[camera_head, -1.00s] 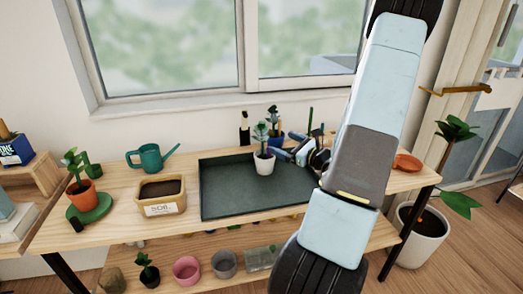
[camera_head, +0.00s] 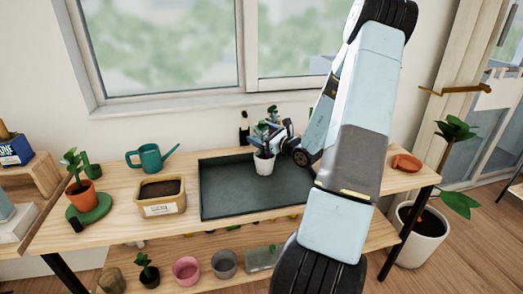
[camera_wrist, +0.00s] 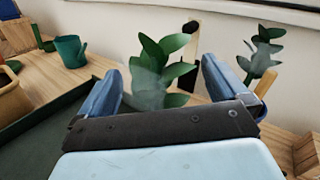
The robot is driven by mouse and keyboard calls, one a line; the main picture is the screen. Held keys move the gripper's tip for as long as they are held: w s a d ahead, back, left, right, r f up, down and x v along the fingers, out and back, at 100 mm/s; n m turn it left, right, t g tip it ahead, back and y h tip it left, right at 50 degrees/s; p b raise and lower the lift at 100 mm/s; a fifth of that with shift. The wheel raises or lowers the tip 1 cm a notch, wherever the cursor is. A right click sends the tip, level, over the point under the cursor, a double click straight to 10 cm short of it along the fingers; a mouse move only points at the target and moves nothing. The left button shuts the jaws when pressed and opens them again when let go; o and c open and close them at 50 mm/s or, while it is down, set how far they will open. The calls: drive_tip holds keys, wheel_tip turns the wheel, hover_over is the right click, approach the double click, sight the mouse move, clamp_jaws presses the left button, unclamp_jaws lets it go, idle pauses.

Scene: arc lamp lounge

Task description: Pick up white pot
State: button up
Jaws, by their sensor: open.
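The white pot (camera_head: 264,165) stands upright in the dark green tray (camera_head: 225,205), with a leafy green plant (camera_head: 262,133) growing from it. My gripper (camera_head: 271,139) is at the pot's upper right, around the plant just above the rim. In the wrist view, the two blue fingers of my gripper (camera_wrist: 163,82) are spread apart, with the plant's leaves (camera_wrist: 160,75) showing between and beyond them. The pot itself is hidden there behind the gripper body. I cannot tell whether a finger touches the pot or leaves.
A second plant (camera_wrist: 262,55) stands behind to the right in the wrist view. Left of the tray are a soil tub (camera_head: 162,207), a teal watering can (camera_head: 151,159) and a potted plant (camera_head: 84,190). An orange dish (camera_head: 406,163) lies at right. The tray's left part is clear.

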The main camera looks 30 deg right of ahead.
drive_tip(key=shift+w+a, duration=0.1)
drive_tip(key=shift+w, duration=0.3)
drive_tip(key=shift+c, duration=0.4)
drive_tip(key=c, duration=1.6)
